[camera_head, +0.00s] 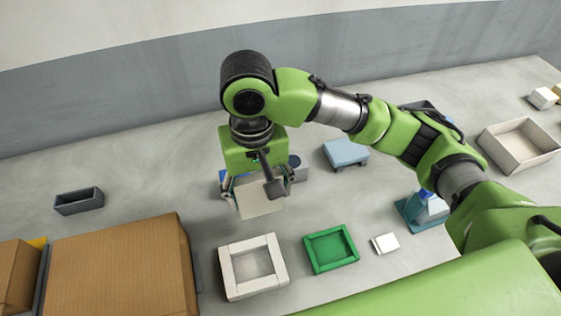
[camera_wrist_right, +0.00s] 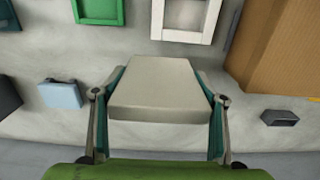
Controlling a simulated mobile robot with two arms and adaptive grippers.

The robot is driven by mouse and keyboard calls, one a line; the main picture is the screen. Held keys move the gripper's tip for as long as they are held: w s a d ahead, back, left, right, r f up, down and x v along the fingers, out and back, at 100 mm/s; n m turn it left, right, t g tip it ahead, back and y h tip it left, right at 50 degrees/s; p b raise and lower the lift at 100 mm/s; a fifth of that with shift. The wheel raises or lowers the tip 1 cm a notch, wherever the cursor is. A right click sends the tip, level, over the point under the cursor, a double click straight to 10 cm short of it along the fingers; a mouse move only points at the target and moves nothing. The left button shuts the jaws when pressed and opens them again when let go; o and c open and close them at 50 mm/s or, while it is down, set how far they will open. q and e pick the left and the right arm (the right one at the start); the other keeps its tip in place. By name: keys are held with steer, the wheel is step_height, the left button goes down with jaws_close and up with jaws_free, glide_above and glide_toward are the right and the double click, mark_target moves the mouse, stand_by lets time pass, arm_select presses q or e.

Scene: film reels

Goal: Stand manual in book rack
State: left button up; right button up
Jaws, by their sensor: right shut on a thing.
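My right gripper (camera_head: 257,199) is shut on a cream, book-like block, the manual (camera_head: 262,203), and holds it above the grey surface. In the right wrist view the manual (camera_wrist_right: 160,84) lies flat between the two fingers, its broad face showing. My left gripper is not in view. I cannot tell for sure which thing is the book rack. A teal stand (camera_head: 408,212) with a blue and white thing on it is at the right, partly behind my arm. Blue and grey parts show behind the right gripper, mostly hidden.
A white open frame tray (camera_head: 228,283) and a green tray (camera_head: 311,260) lie in front. A small white block (camera_head: 385,243) is beside them. A large cardboard box (camera_head: 120,275) stands at left, a dark bin (camera_head: 78,201) behind it. A light-blue platform (camera_head: 345,152) and beige tray (camera_head: 493,150) are farther right.

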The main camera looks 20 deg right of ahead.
steer(key=w+d+f+p, duration=0.1)
steer(key=w+d+f, duration=0.1)
steer(key=d+f, duration=0.1)
steer(key=w+d+f+p, duration=0.1)
steer(key=w+d+f, duration=0.2)
steer(key=f, duration=0.1)
steer(key=w+d+f+p, duration=0.1)
steer(key=w+d+f, duration=0.2)
steer(key=d+f, duration=0.1)
steer(key=shift+w+d+f+p, duration=0.1)
steer(key=shift+w+f+p, duration=0.15)
steer(key=shift+f+p, duration=0.1)
steer(key=shift+f, duration=0.45)
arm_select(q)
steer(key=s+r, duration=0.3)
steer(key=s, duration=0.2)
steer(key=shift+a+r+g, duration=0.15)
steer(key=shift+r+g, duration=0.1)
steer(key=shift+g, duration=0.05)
arm_select(e)
steer(key=o, duration=1.1)
steer(key=shift+f, duration=0.15)
steer(key=shift+c, duration=0.2)
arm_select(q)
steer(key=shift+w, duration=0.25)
arm_select(e)
steer(key=shift+o, duration=0.6)
